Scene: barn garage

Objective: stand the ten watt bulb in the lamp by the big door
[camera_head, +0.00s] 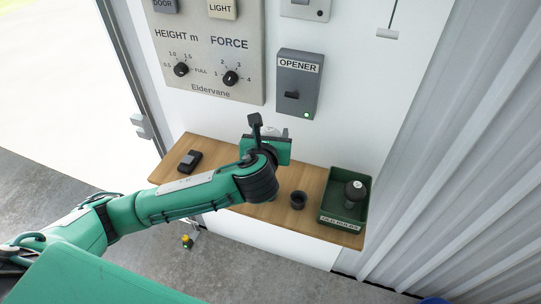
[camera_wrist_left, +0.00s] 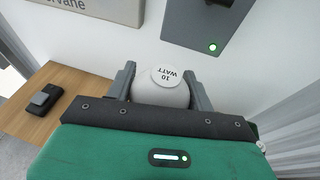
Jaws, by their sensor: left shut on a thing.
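My left gripper (camera_wrist_left: 161,88) is shut on the ten watt bulb, a pale round bulb (camera_wrist_left: 160,92) with a white top reading "10 WATT". In the head view the gripper (camera_head: 283,136) is above the wooden shelf, in front of the wall below the opener box; the bulb is mostly hidden there behind the hand. A small black round cup (camera_head: 298,200), perhaps the lamp's socket, stands on the shelf, right of and nearer than the gripper. No other lamp shows clearly. My right gripper is not in view.
A green bin (camera_head: 329,207) holding a dark bulb (camera_head: 355,191) stands at the shelf's right end. A small black device (camera_head: 190,160) lies at its left. The grey opener box (camera_head: 299,82) and control panel (camera_head: 209,62) are on the wall. Bare shelf (camera_head: 269,213) lies around the cup.

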